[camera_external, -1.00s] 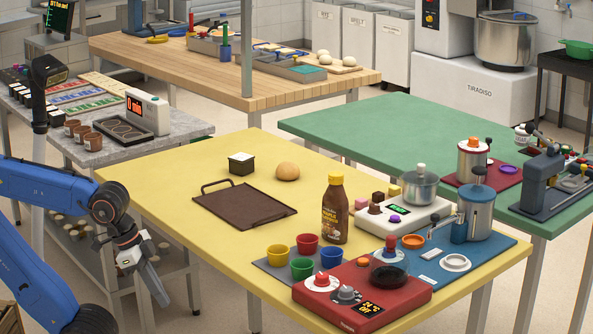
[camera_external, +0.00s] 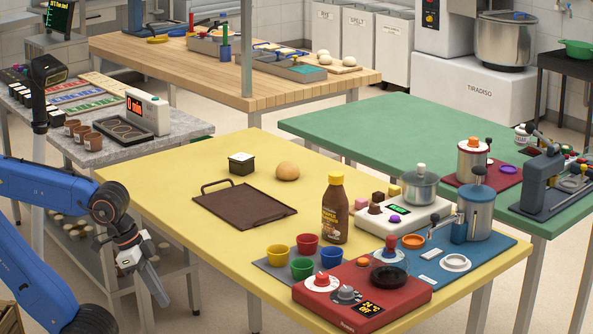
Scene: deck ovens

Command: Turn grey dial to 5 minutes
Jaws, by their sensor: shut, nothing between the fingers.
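The grey dial (camera_external: 346,293) sits on top of the red appliance (camera_external: 392,309) at the front of the yellow table. It is just right of a red dial with a white disc (camera_external: 321,280). Its markings are too small to read. The display (camera_external: 369,309) beside it shows a temperature of about 24°C and "Off". My gripper (camera_external: 161,298) hangs low at the left, pointing down, beyond the table's left edge. It is shut and empty, far from the dial. A white timer box (camera_external: 148,112) on the grey table reads "0 min".
Red, yellow, green and blue cups (camera_external: 302,269) stand left of the red appliance. A brown bottle (camera_external: 334,210) stands behind it, and a dark round dish (camera_external: 389,277) is on it. A brown tray (camera_external: 244,207) lies mid-table. The yellow table's front left is clear.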

